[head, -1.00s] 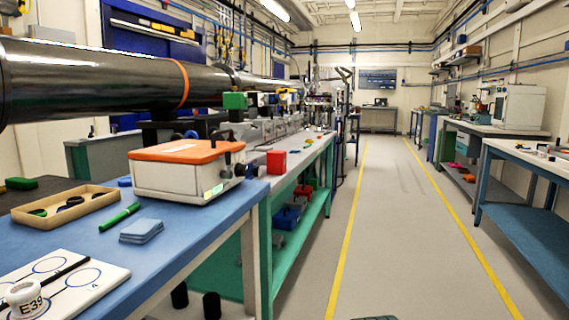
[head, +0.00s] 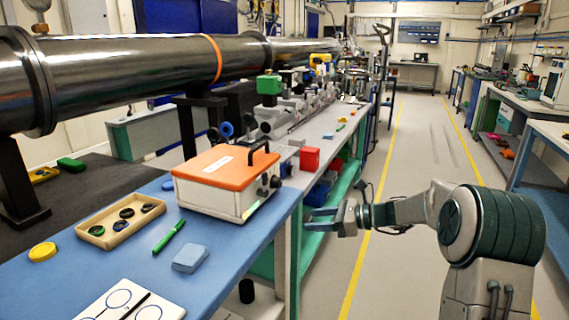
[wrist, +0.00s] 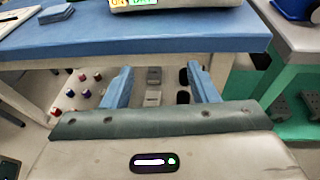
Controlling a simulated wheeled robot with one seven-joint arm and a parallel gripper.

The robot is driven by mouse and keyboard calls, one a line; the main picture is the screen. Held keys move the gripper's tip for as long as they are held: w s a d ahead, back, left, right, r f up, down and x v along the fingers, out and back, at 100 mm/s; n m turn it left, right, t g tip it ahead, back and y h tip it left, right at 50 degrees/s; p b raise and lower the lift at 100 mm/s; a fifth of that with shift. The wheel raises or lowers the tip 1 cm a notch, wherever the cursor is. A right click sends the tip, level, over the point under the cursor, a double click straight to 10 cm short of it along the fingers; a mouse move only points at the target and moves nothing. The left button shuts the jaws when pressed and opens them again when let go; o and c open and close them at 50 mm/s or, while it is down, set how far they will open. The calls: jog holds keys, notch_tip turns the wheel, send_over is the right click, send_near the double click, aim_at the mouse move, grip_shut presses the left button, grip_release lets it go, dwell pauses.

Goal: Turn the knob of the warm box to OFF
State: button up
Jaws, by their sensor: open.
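The warm box appears to be the white box with an orange lid (head: 218,192), standing on the blue table (head: 215,260) in the head view. Dark round knobs (head: 275,183) are on its right-hand face; their pointer setting is too small to read. Only the box's lower edge (wrist: 185,5) shows at the top of the wrist view, with an orange and green label; the knobs are out of that view. My gripper (head: 322,219) is open and empty, to the right of the box and apart from it. Its two fingers (wrist: 160,88) are spread, in front of the table edge in the wrist view.
A shallow tray with dark rings (head: 103,236), a green pen (head: 168,237) and blue pads (head: 190,257) lie left of and before the box. A red block (head: 309,159) sits behind it on the bench. A large pipe (head: 130,72) runs behind. The aisle is clear.

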aim_at(280, 183)
jog(key=w+d+r+m+t+y+p, duration=0.2)
jog(key=w+d+r+m+t, duration=0.15)
jog(key=w+r, duration=0.2)
jog(key=shift+m+g, duration=0.35)
jog(key=x, duration=0.9)
jog(key=b+x, duration=0.1)
jog(key=x, duration=0.4)
jog(key=shift+w+a+f, duration=0.2)
jog(key=shift+w+f, duration=0.1)
jog(key=shift+f, duration=0.05)
jog(key=c, duration=1)
jog(key=shift+o, duration=0.2)
